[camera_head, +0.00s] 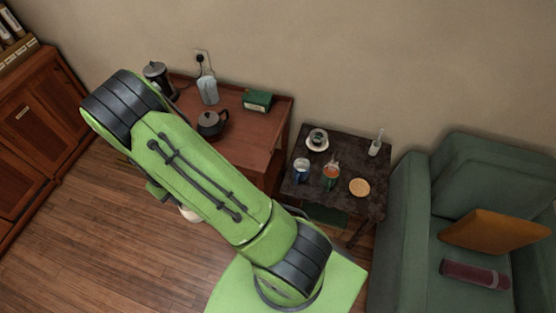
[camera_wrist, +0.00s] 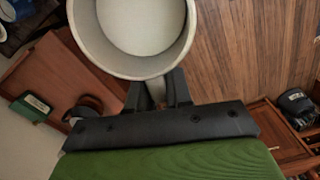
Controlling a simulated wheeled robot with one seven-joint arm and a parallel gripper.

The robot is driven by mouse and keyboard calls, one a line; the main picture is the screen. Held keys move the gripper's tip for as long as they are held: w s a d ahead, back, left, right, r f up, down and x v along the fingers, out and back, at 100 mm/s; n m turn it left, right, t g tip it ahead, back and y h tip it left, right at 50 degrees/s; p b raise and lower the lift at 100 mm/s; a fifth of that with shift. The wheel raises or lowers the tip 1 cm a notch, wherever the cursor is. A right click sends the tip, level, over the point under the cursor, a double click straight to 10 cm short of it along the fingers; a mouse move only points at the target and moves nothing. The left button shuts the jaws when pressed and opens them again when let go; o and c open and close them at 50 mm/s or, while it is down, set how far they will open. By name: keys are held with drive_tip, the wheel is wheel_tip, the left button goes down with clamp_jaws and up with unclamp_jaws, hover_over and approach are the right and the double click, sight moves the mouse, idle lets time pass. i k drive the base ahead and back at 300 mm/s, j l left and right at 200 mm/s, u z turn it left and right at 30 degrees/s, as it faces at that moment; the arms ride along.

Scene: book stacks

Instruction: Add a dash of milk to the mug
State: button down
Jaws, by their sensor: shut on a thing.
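My gripper (camera_wrist: 157,92) is shut on a white round vessel (camera_wrist: 136,68), at its near side, probably by a handle. I look into its wide mouth; I cannot tell whether the pale inside is bare or filled with milk. A pale part of it (camera_head: 190,214) shows below my arm in the head view, left of the desk's front. On the small dark table (camera_head: 345,152) stands a mug with orange-brown contents (camera_head: 331,171). A blue-and-white mug or tin (camera_head: 301,169) is left of it. My gripper is hidden by my arm in the head view.
The desk (camera_head: 252,133) bears a dark teapot (camera_head: 212,123), a green box (camera_head: 257,101), a kettle (camera_head: 156,76) and a pale clear container (camera_head: 208,90). The small table also holds a cup on a saucer (camera_head: 317,139), a round disc (camera_head: 359,187) and a glass (camera_head: 375,144). A green armchair (camera_head: 438,184) stands right.

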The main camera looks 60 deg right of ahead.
sight(328, 180)
drive_tip(key=i+j+z, duration=0.15)
drive_tip(key=z, duration=1.7)
